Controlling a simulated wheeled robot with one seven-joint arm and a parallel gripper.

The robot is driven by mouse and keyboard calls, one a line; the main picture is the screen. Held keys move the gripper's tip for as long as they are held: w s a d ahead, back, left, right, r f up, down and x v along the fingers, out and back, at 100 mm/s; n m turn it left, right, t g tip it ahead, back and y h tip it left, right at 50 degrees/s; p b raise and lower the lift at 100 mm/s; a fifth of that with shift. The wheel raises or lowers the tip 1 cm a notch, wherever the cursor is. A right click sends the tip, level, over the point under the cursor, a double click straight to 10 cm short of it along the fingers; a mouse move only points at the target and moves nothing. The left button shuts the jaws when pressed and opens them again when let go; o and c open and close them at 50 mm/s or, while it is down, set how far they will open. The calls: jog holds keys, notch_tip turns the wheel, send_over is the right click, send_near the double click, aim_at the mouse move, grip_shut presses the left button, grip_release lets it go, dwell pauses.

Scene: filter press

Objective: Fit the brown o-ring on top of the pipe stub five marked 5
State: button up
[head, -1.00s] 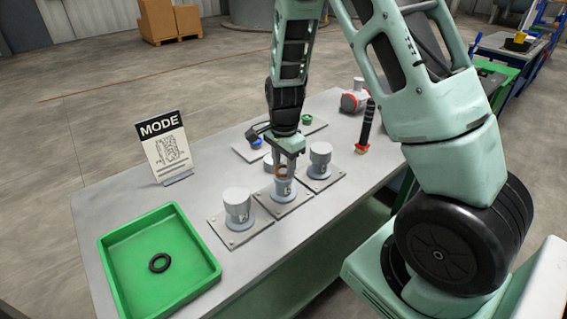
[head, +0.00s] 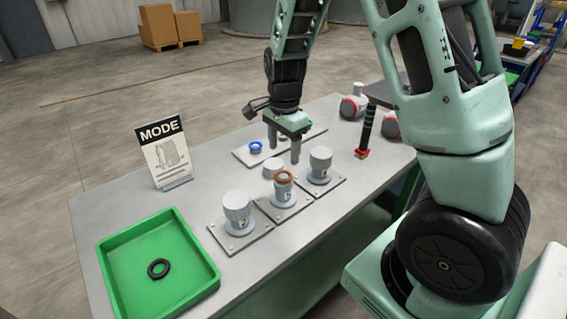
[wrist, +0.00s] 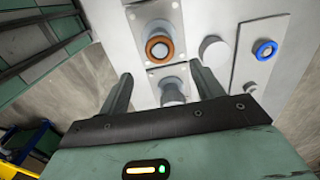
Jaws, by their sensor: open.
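The brown o-ring (head: 284,176) sits on top of the middle pipe stub (head: 284,193). It looks about level there, and the stub's marking is too small to read surely. In the wrist view the brown o-ring (wrist: 159,48) shows as a ring around the light stub end. My gripper (head: 283,158) is open and empty, above and behind the ring in the head view, apart from it. The wrist view shows both fingers (wrist: 160,85) spread with nothing between them at their tips.
A loose grey cap (head: 272,166) lies behind. A blue ring (head: 256,147) is on the rear plate. A green tray (head: 205,285) holds a black ring (head: 159,268). A mode sign (head: 165,152) stands at the back left.

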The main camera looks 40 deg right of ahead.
notch_tip(320, 180, up, 5)
jog(key=s+a+r+n+y, duration=0.1)
jog(key=s+a+n, duration=0.35)
jog(key=a, duration=0.25)
jog(key=s+a+n, duration=0.3)
jog(key=a+n, duration=0.2)
jog(key=a, duration=0.3)
jog(key=s+a+n, duration=0.4)
jog(key=s+n, duration=0.4)
jog(key=s+a+n, duration=0.5)
jog(key=s+n, duration=0.3)
jog(key=shift+s+a+r, duration=0.25)
jog(key=shift+s+r, duration=0.05)
jog(key=shift+r, duration=0.05)
jog(key=shift+d, duration=0.1)
